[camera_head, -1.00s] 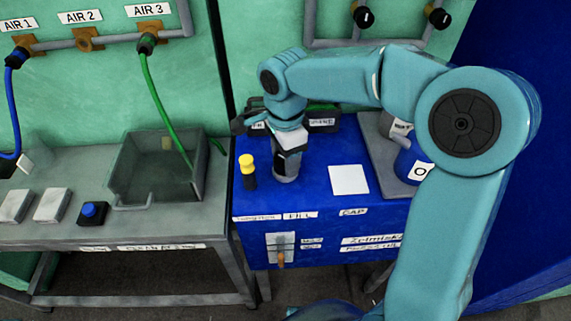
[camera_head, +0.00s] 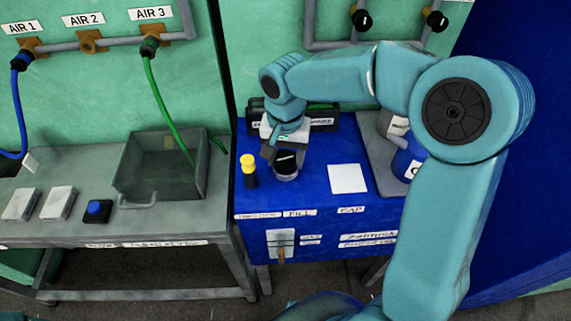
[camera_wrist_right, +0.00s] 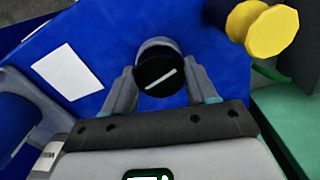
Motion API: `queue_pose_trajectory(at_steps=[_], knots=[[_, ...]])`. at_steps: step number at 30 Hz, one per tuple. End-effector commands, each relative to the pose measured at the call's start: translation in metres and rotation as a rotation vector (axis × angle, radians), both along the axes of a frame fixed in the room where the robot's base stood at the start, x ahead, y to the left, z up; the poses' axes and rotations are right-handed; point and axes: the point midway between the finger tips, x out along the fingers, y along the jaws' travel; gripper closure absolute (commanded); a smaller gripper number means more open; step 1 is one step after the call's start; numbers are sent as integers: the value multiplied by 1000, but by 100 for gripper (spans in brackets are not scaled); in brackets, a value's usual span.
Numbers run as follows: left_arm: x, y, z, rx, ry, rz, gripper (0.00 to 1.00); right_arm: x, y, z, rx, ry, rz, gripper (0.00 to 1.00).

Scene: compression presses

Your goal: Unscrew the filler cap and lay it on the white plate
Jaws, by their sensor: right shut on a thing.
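The black filler cap (camera_head: 286,160) with a white line on top is at the grey filler neck (camera_head: 286,175) on the blue machine top. My right gripper (camera_head: 284,157) is shut on the cap. In the right wrist view the cap (camera_wrist_right: 160,76) sits between the two fingers, with the grey neck (camera_wrist_right: 156,44) just beyond it. I cannot tell whether the cap is still seated on the neck or slightly above it. The white plate (camera_head: 348,179) lies bare to the right of the neck; it also shows in the right wrist view (camera_wrist_right: 67,79). My left gripper is out of view.
A yellow-topped black knob (camera_head: 248,168) stands close left of the neck. A dark tray (camera_head: 322,118) is behind it. A blue container (camera_head: 408,164) stands right of the plate on a grey pad. A grey bench with a bin (camera_head: 158,168) is at the left.

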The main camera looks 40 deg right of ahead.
Motion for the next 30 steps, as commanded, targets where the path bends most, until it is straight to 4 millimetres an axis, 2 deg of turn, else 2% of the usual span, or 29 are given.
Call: queue_pose_trajectory(at_steps=[24,30], knots=[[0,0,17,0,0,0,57,0,0,21,0,0,-1,80],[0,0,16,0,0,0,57,0,0,21,0,0,-1,80]])
